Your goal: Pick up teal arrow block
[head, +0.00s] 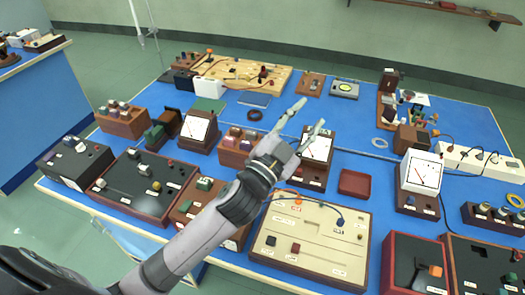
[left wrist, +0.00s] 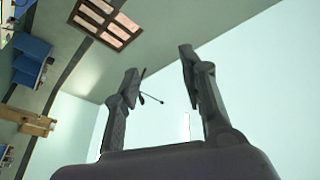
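I cannot make out a teal arrow block with certainty in either view. Small green blocks show in the head view: one on a dark wooden holder (head: 155,133) at the left, and one on a brown box (head: 205,183) left of my arm. Their shapes are too small to tell. My left gripper (head: 309,115) reaches over the middle of the blue bench, its fingers spread and empty. In the left wrist view its two fingers (left wrist: 159,66) stand apart with nothing between them, facing wall and ceiling. My right gripper is in neither view.
The blue bench (head: 345,116) is crowded with instruments. A beige panel box (head: 318,243) lies near the front, a black-topped tray (head: 125,190) at the left, a red tray (head: 355,183) right of the gripper, and a wooden board (head: 228,72) at the back.

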